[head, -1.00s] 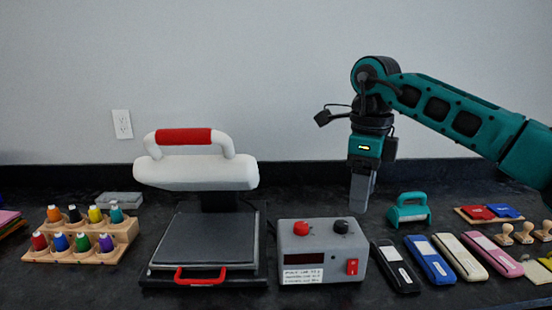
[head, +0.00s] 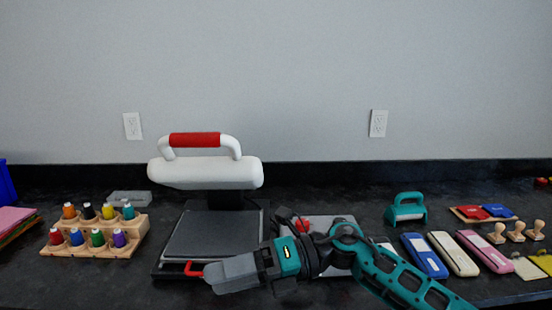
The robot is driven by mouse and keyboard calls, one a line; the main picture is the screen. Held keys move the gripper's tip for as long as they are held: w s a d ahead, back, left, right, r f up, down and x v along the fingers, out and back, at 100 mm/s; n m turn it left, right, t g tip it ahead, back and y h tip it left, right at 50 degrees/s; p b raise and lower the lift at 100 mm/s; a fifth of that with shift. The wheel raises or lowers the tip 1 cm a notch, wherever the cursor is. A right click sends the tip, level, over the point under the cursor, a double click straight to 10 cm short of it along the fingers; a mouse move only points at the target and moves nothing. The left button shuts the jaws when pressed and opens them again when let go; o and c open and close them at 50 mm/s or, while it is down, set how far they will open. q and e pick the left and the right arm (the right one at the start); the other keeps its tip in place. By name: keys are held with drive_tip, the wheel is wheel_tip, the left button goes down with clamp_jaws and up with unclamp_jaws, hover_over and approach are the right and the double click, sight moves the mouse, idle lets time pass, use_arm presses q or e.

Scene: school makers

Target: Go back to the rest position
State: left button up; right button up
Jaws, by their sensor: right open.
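My right gripper (head: 222,273) reaches in from the lower right and points left, low in front of the heat press (head: 206,174). It holds nothing that I can see. Its tips are close to the press's red front handle (head: 193,268) in the picture; I cannot tell if they touch. The press has a white upper part with a red grip, raised above a dark flat plate. My right arm hides most of the grey control box (head: 340,222) and part of the press's base. My left gripper is not in view.
A wooden rack (head: 128,230) of colored bottles stands at the left. At the right are a teal-handled tool (head: 405,209), a blue case (head: 425,257), a cream case (head: 453,254), a pink case (head: 484,250) and wooden stamps (head: 516,231). The wall behind is bare except for outlets.

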drive_tip(key=w+d+f+m+t+h+p, duration=0.15)
drive_tip(key=d+f+m+t, duration=0.35)
drive_tip(key=m+t, duration=0.8)
drive_tip(key=w+d+f+m+t+h+p, duration=0.1)
drive_tip(key=d+f+m+t+h, duration=0.2)
drive_tip(key=d+m+t, duration=0.95)
drive_tip(key=s+d+f+m+g+h, duration=0.3)
drive_tip(key=s+f+m+g+h, duration=0.2)
drive_tip(key=s+f+m, duration=0.2)
drive_tip(key=s+d+f+m+g+h, duration=0.4)
drive_tip(key=s+f+m, duration=0.4)
drive_tip(key=f, duration=0.3)
drive_tip(key=shift+s+d+f+m+g+h+p, duration=0.25)
drive_tip(key=shift+m+g+h+p, duration=0.1)
drive_tip(key=shift+m+g, duration=0.5)
